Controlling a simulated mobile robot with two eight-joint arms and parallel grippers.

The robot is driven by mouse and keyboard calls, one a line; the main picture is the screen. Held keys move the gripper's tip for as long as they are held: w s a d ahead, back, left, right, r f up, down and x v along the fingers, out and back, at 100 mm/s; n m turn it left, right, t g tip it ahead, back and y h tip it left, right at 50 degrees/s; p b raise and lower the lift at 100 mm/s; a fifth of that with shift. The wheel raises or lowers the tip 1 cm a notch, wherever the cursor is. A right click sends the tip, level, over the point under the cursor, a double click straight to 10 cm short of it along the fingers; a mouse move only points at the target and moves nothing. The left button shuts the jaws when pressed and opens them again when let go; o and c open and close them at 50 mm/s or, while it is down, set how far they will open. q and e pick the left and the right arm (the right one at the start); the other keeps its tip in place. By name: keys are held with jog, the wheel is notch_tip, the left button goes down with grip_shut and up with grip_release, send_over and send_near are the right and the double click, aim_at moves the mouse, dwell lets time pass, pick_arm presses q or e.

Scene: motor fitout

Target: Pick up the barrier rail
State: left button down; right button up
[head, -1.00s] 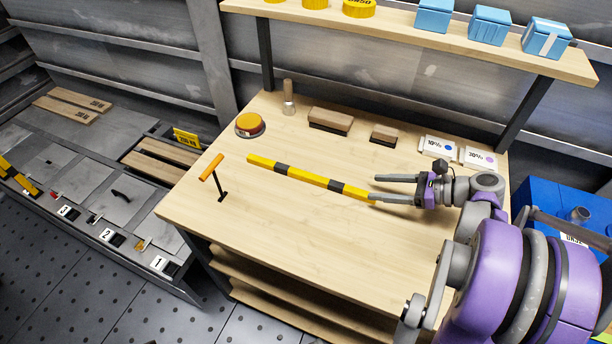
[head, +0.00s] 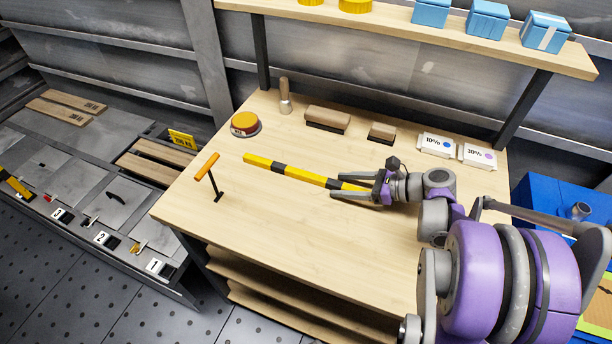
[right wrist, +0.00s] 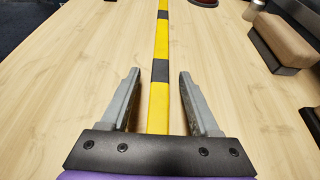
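The barrier rail (head: 300,172), a long yellow bar with black bands, lies on the wooden workbench (head: 280,235). My right gripper (head: 336,186) is low over the rail's right end, with its fingers pointing left along the bar. In the right wrist view the rail (right wrist: 159,98) runs lengthwise between the two open fingers (right wrist: 159,74), with a gap on both sides. The rail's near end is hidden behind the gripper's black front plate. I cannot tell the exact height of the fingers above the bench. My left gripper is not in view.
An orange-handled T-shaped tool (head: 207,167) stands at the bench's left. An orange-topped disc (head: 245,122), a brush (head: 285,96), two brown-topped blocks (head: 327,118) and white cards (head: 436,145) line the back. A shelf (head: 400,28) spans above. The bench front is clear.

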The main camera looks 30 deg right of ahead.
grip_shut()
dwell(0.3)
